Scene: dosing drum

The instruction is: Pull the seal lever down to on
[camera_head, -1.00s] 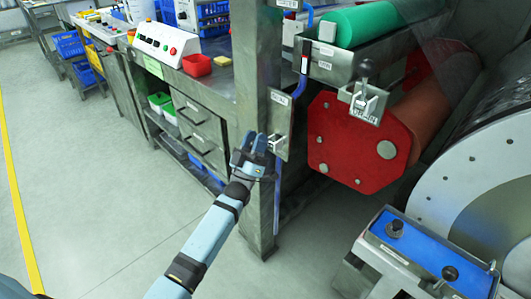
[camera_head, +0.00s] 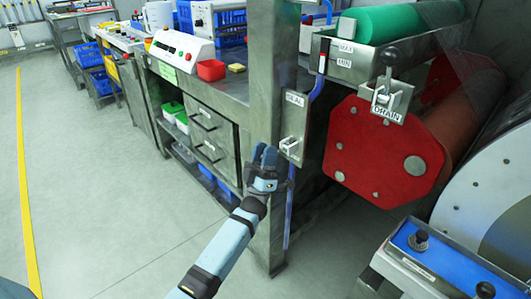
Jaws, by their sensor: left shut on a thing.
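The seal plate (camera_head: 295,115), a grey metal plate marked SEAL, is fixed to the steel post of the bench. A small pale bracket (camera_head: 289,146) sticks out from its lower part. My left gripper (camera_head: 264,155) is just left of this bracket and level with it or slightly lower. Its jaws are shut on the seal lever, which is mostly hidden by the fingers. I cannot see the lever's exact angle. My right gripper is not in view.
A drain valve (camera_head: 386,92) with a black knob sits to the right, above a red end plate (camera_head: 375,150). The steel post (camera_head: 266,80) stands right behind my gripper. A blue control panel (camera_head: 430,250) is at the lower right. The floor at left is clear.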

